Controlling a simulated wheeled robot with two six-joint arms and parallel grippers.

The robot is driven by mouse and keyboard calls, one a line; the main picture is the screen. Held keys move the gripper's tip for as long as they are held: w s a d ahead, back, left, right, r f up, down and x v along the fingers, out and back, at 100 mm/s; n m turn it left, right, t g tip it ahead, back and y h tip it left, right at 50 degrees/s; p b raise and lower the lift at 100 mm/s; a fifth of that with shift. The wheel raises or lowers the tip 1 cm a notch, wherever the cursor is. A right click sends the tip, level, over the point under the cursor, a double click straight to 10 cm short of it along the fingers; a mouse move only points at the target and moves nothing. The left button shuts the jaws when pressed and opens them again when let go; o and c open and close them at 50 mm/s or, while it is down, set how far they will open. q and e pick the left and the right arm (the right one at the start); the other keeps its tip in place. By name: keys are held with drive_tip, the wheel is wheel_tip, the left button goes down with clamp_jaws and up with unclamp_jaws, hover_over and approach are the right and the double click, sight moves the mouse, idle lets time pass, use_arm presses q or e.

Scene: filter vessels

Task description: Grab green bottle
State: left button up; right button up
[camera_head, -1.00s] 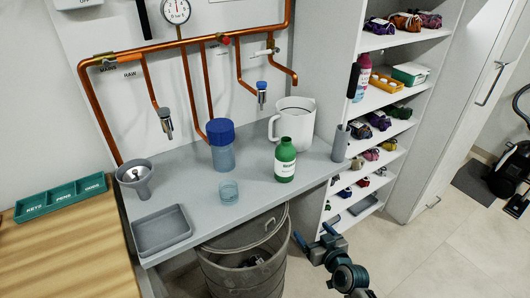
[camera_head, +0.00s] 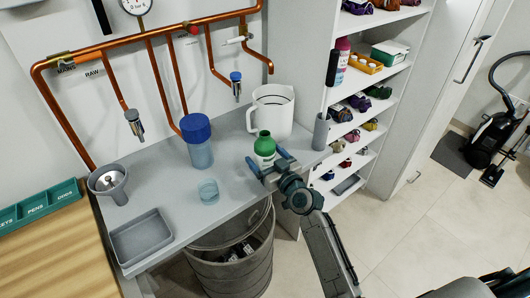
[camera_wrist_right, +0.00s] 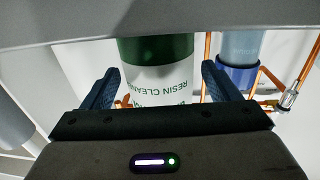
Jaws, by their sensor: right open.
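The green bottle (camera_head: 264,146) with a white label stands upright on the grey counter, in front of the white jug. My right gripper (camera_head: 268,168) is at the bottle's front side, its jaws open and pointing at it. In the right wrist view the bottle (camera_wrist_right: 158,68) shows upside down, with the label reading "RESIN CLEANER", between the two blue fingers (camera_wrist_right: 160,88). I cannot tell whether the fingers touch it. The gripper hides the bottle's lower part in the head view. My left gripper is not in view.
The white jug (camera_head: 272,108) stands close behind the bottle. A blue-capped container (camera_head: 198,148), a small clear cup (camera_head: 208,190), a funnel (camera_head: 108,182) and a grey tray (camera_head: 142,238) are to the left. A grey cylinder (camera_head: 321,132) stands right. A bin (camera_head: 232,262) is below.

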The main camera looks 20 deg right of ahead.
drive_tip(key=shift+x, duration=1.2)
drive_tip(key=shift+w+f, duration=0.1)
drive_tip(key=shift+w, duration=0.1)
drive_tip(key=shift+s, duration=0.1)
drive_tip(key=shift+c, duration=1.2)
drive_tip(key=c, duration=1)
